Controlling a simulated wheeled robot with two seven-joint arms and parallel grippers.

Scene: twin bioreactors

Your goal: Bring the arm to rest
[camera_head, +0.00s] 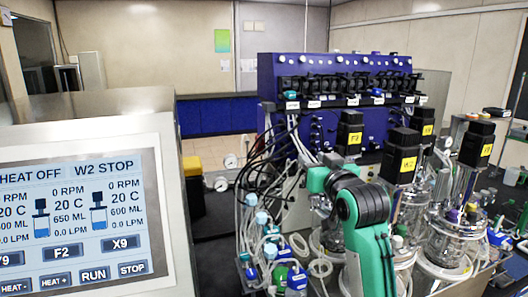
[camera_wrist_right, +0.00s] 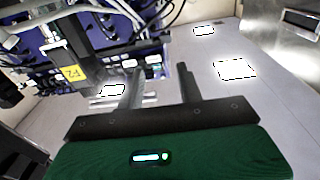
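My right arm (camera_head: 372,240), green with black joints, rises from the bottom of the head view in front of the glass vessels. Its fingers cannot be made out in the head view. In the right wrist view my right gripper (camera_wrist_right: 160,70) shows two dark fingers standing well apart with nothing between them. Beyond the fingers are bright ceiling lights (camera_wrist_right: 236,69) and part of the blue control rack. My left arm and left gripper are not in view.
The touch screen (camera_head: 75,215) at left reads HEAT OFF and W2 STOP. A blue rack (camera_head: 350,85) stands behind several glass vessels with black, yellow-labelled motors (camera_head: 402,155). Tubes and bottles (camera_head: 275,245) crowd the space left of my arm.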

